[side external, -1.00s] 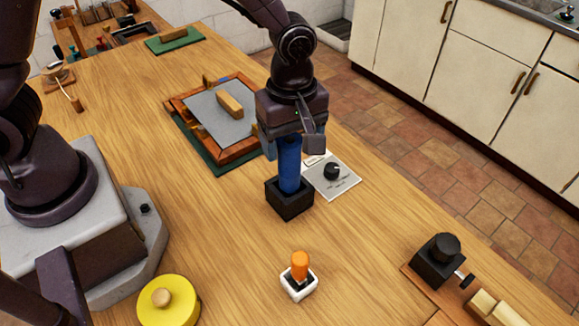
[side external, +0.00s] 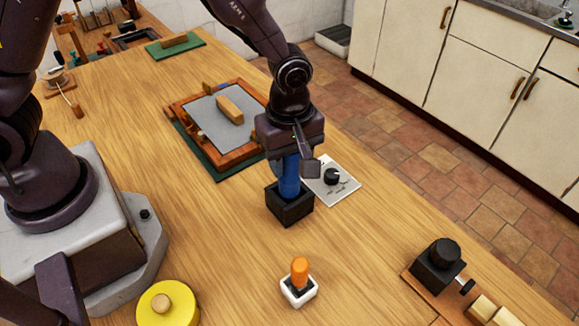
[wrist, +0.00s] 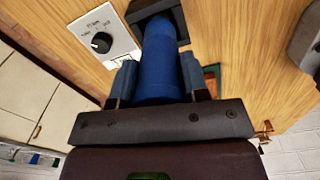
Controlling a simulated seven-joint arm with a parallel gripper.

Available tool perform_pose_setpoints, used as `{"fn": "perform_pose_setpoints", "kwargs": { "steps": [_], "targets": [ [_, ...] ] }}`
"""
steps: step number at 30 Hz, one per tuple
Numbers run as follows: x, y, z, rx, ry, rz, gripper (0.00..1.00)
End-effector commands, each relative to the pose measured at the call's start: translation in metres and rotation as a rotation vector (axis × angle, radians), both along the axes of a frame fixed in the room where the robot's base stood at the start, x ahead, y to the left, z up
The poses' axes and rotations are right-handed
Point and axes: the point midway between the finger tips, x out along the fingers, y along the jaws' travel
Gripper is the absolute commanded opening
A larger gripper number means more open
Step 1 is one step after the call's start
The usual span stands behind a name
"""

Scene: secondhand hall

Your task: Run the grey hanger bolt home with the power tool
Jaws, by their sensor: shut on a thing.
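A blue cylindrical handle (side external: 289,180), which looks like the power tool, stands in a square black holder (side external: 290,210) on the wooden table. My gripper (side external: 288,160) is above the holder, pointing down, with its fingers shut on the blue handle. In the wrist view the handle (wrist: 160,58) runs between the two finger pads, and its lower end is inside the black holder (wrist: 150,8). The tool's bit is hidden. I cannot make out the grey hanger bolt for certain.
A white panel with a black knob (side external: 332,176) lies just right of the holder. A wooden frame with a grey sheet (side external: 213,118) is behind left. An orange-handled item (side external: 300,270) stands in a white cup in front. A yellow disc (side external: 168,306) and black clamp block (side external: 437,266) flank it.

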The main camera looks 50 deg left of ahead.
Motion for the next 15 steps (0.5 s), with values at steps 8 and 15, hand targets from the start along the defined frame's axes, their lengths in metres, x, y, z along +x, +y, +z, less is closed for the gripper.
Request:
{"fn": "perform_pose_setpoints", "kwargs": {
  "steps": [8, 15],
  "targets": [
    [0.002, -0.001, 0.035, -0.003, -0.009, 0.000, 0.04],
    [0.001, -0.001, 0.081, -0.002, -0.007, 0.000, 0.04]
  ]
}}
